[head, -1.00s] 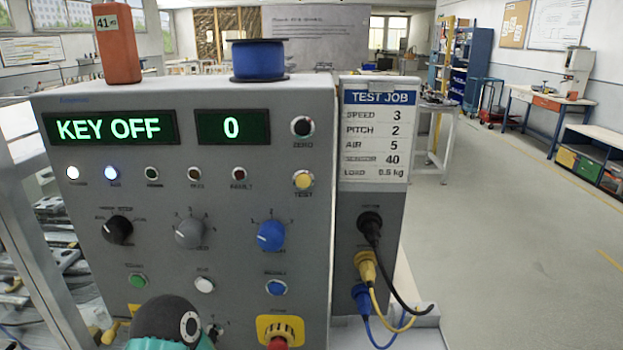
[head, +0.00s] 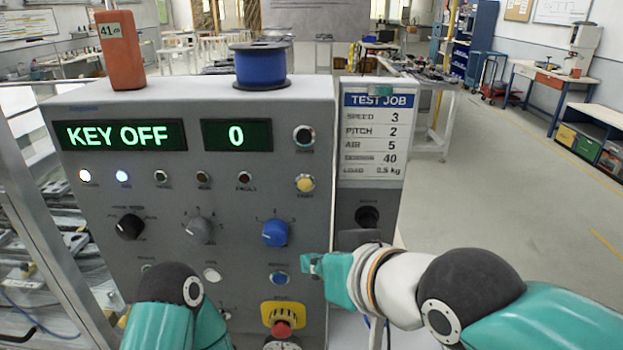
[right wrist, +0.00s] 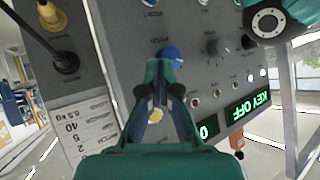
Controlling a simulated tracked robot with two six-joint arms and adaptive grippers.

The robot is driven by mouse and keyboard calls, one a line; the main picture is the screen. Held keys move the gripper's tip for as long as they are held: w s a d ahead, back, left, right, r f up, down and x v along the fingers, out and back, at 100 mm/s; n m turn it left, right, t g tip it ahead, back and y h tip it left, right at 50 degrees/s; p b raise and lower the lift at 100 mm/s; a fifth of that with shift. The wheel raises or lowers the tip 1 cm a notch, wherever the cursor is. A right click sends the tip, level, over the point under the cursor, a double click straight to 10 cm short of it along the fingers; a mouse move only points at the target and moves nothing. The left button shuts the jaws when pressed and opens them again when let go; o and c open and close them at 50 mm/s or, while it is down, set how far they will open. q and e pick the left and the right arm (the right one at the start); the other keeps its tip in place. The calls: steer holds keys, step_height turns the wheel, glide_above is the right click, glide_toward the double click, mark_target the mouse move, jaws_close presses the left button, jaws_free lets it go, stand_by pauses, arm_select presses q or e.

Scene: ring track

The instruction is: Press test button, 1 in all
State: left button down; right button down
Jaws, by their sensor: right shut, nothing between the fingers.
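The yellow test button (head: 305,183) is at the right of the grey panel, in line with the row of lamps and above and right of the blue knob. My right gripper (head: 312,263) is in front of the panel's right edge, below the test button in the picture and apart from it. In the right wrist view its fingers (right wrist: 159,75) are shut and empty, with the blue knob beyond the tips and the yellow button (right wrist: 157,116) showing between the finger links. My left arm is at the lower left; its gripper is hidden.
The panel (head: 100,205) has displays reading KEY OFF (head: 122,134) and 0 (head: 236,135). The blue knob (head: 275,233), a blue button (head: 279,278) and a red stop button (head: 281,329) are near the right gripper. A TEST JOB card (head: 372,137) is at the right.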

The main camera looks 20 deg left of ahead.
mark_target(305, 184)
steer(key=s+r+y, duration=0.1)
steer(key=s+r, duration=0.2)
steer(key=r, duration=0.3)
steer(key=shift+s+a+r+n, duration=0.2)
steer(key=shift+a+r+n, duration=0.1)
steer(key=shift+n, duration=0.1)
steer(key=shift+w+a+p, duration=0.4)
steer(key=shift+w, duration=1.05)
steer(key=shift+w+a+p, duration=0.35)
steer(key=shift+w+p, duration=0.1)
steer(key=shift+w, duration=0.95)
steer(key=shift+w+a+p, duration=0.4)
steer(key=shift+w, duration=1.05)
steer(key=shift+w+a, duration=0.25)
steer(key=shift+w, duration=0.4)
steer(key=shift+s, duration=0.1)
steer(key=shift+s+d, duration=0.25)
steer(key=shift+s, duration=0.5)
